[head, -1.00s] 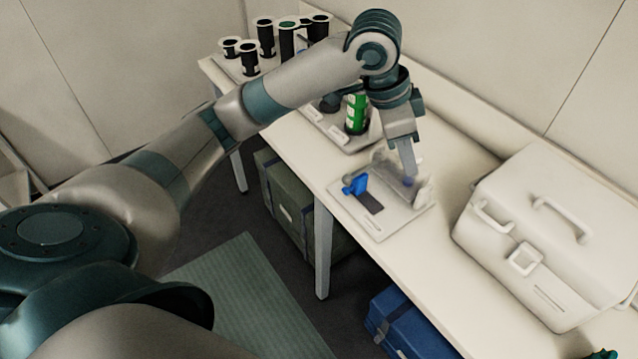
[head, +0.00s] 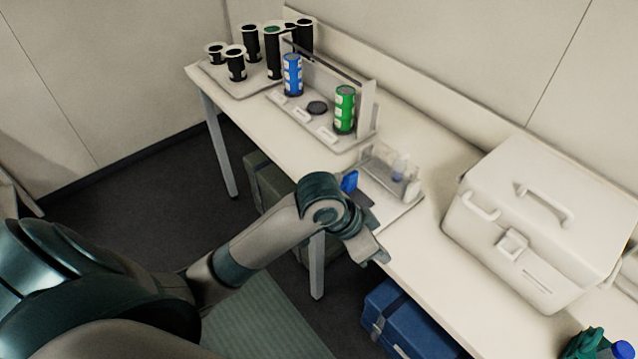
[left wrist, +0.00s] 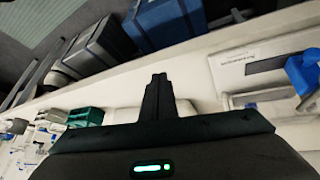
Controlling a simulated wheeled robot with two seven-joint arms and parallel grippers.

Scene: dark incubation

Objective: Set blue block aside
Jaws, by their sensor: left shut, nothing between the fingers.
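The blue block (head: 349,181) is at the left side of a thin pale tray (head: 402,212) on the bench, next to a dark flat strip (head: 363,198). My arm partly covers the tray in the head view. The blue block also shows at the right edge of the left wrist view (left wrist: 303,72). My left gripper (head: 381,259) is shut and empty, near the bench's front edge, in front of the tray and apart from the block. Its closed fingers (left wrist: 158,78) point up in the left wrist view. My right gripper is not in view.
A clear holder with a small vial (head: 399,166) stands at the tray's back. Blue (head: 292,75) and green (head: 344,108) canisters stand farther left in a rack. A big white case (head: 540,225) stands right. A blue box (head: 405,318) is under the bench.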

